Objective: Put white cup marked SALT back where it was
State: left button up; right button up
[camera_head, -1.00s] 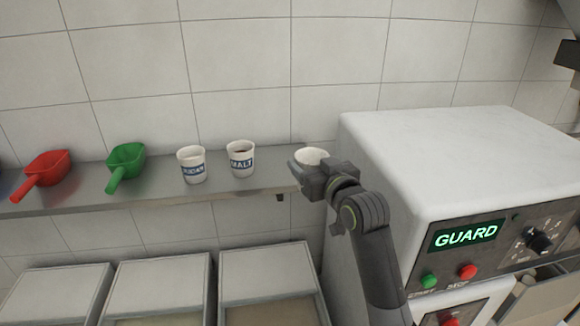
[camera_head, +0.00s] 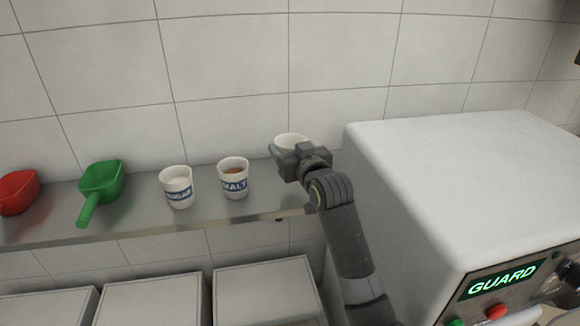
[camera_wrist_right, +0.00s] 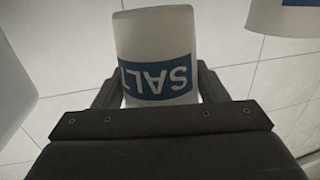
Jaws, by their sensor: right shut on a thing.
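The white cup marked SALT (camera_head: 291,139) is at the right end of the metal shelf (camera_head: 140,215), mostly hidden behind my right gripper (camera_head: 289,153). In the right wrist view the cup (camera_wrist_right: 155,45) shows its blue SALT label upside down between the two fingers of the gripper (camera_wrist_right: 158,90). The right gripper is shut on it. I cannot tell whether the cup touches the shelf. My left gripper is not in view.
A white MALT cup (camera_head: 234,178) and a white SUGAR cup (camera_head: 177,187) stand on the shelf to the left. A green scoop (camera_head: 101,183) and a red scoop (camera_head: 17,192) lie further left. A white oven (camera_head: 450,180) stands close on the right.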

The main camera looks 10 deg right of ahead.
jog(key=shift+s+f, duration=0.1)
jog(key=shift+f, duration=0.75)
jog(key=f, duration=0.2)
jog(key=f+p, duration=0.1)
jog(key=shift+w+f, duration=0.2)
jog(key=shift+f, duration=0.15)
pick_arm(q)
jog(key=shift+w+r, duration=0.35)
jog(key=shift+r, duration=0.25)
pick_arm(e)
jog(key=o, duration=1)
jog(key=shift+f, duration=0.1)
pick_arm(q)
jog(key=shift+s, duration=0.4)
